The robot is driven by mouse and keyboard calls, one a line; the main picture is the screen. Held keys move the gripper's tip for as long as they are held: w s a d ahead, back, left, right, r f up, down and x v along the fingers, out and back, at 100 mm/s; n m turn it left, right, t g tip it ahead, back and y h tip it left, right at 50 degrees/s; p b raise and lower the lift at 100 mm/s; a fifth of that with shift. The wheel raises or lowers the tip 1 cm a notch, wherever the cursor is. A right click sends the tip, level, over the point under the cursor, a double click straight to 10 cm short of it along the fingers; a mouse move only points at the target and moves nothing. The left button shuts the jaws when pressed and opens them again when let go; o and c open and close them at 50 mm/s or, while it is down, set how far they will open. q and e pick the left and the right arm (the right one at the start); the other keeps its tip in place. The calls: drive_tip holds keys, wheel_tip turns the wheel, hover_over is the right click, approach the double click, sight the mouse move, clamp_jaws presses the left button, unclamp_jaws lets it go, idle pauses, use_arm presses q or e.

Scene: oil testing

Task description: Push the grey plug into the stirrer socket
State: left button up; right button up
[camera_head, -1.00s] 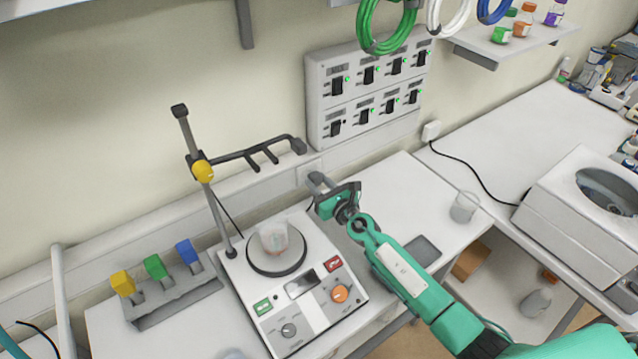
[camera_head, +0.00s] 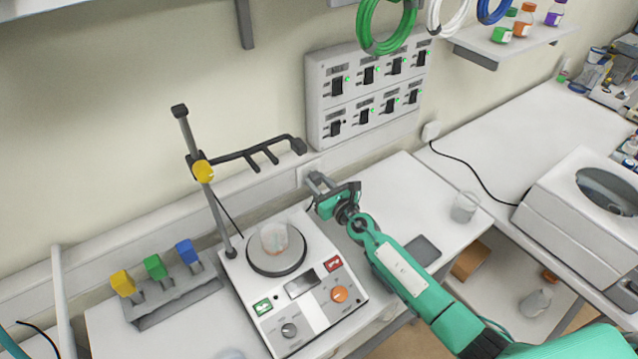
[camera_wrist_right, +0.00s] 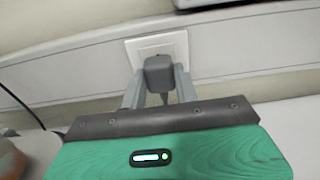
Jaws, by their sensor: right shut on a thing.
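The grey plug (camera_wrist_right: 158,72) is between the two fingers of my right gripper (camera_wrist_right: 158,80), which is shut on it. In the right wrist view the plug is in front of the white wall socket (camera_wrist_right: 158,47) and covers its lower middle. I cannot tell whether its pins are in the socket. In the head view my right gripper (camera_head: 318,181) is at the wall behind the stirrer, and the socket (camera_head: 308,172) shows just behind the fingers. The stirrer (camera_head: 300,285) stands on the bench with a beaker (camera_head: 275,238) on its plate. My left gripper is not in view.
A stand rod with a yellow clamp (camera_head: 203,171) rises left of the gripper, its dark arm reaching towards the socket. A switch panel (camera_head: 368,93) hangs above. A glass beaker (camera_head: 465,206) stands to the right. A block with coloured handles (camera_head: 172,292) sits left.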

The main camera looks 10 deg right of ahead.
drive_tip(key=shift+w+a, duration=0.2)
drive_tip(key=shift+w, duration=0.3)
idle(0.4)
drive_tip(key=o, duration=1)
drive_tip(key=v, duration=1.3)
drive_tip(key=shift+s+d+f, duration=0.1)
drive_tip(key=shift+s+d, duration=0.05)
drive_tip(key=shift+s, duration=0.25)
